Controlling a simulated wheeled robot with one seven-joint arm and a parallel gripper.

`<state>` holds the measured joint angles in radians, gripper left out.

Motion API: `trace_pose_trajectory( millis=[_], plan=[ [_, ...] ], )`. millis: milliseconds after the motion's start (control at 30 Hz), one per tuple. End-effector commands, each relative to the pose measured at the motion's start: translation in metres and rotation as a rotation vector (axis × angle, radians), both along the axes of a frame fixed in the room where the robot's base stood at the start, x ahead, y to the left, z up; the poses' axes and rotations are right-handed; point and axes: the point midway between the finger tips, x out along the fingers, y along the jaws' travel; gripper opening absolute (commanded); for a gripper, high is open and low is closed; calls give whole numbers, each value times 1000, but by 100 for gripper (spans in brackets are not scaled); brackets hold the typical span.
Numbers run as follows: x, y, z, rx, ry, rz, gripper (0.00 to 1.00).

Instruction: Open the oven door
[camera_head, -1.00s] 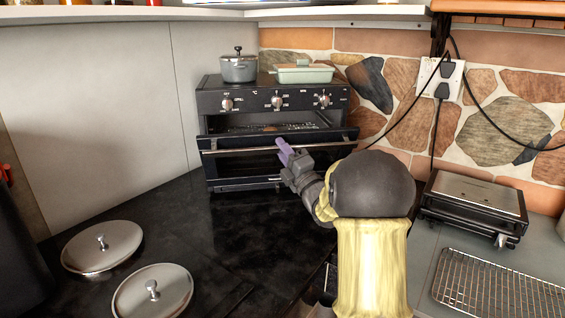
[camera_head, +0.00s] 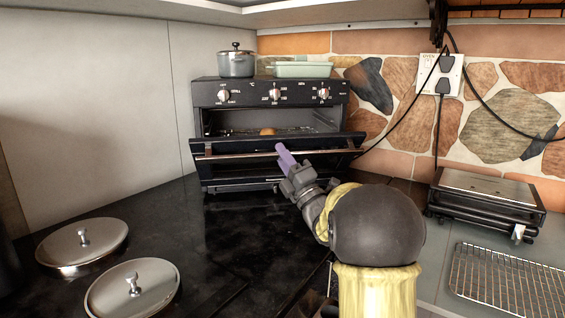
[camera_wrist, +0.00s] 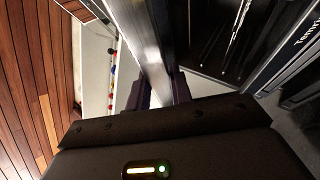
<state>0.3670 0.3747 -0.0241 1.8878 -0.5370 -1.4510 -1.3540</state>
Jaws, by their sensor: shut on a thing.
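The black toaster oven (camera_head: 300,91) stands on the dark counter against the back wall, with three knobs along its top front. Its door (camera_head: 222,172) is tilted partly open, hinged at the bottom, and a gap above it shows a rack with a small brown item (camera_head: 267,131) inside. A metal bar handle (camera_head: 235,154) runs along the door's top edge. My gripper (camera_head: 286,160), with purple fingers, is at the handle, right of its middle. In the wrist view the handle (camera_wrist: 143,50) runs down between my fingers (camera_wrist: 160,90), which are shut on it.
A grey pot (camera_head: 236,64) and a pale green dish (camera_head: 301,69) sit on top of the oven. Two round metal lids (camera_head: 85,241) lie at the front left. A small grill (camera_head: 488,199) and a wire rack (camera_head: 512,280) are at the right. Dark counter in front of the oven is clear.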

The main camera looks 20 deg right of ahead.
Motion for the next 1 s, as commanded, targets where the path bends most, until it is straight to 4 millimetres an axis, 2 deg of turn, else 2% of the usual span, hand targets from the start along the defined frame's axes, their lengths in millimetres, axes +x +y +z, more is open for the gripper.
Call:
trace_pose_trajectory(
  millis=[367, 400, 467, 500, 1000],
  plan=[
    [0, -1, 1, 2, -2, -5, 0],
    [0, -1, 1, 1, -2, -4, 30],
    [0, -1, 1, 1, -2, -4, 41],
    [0, -1, 1, 1, -2, -4, 44],
    [-4, -1, -2, 0, -2, -2, 44]
  ],
)
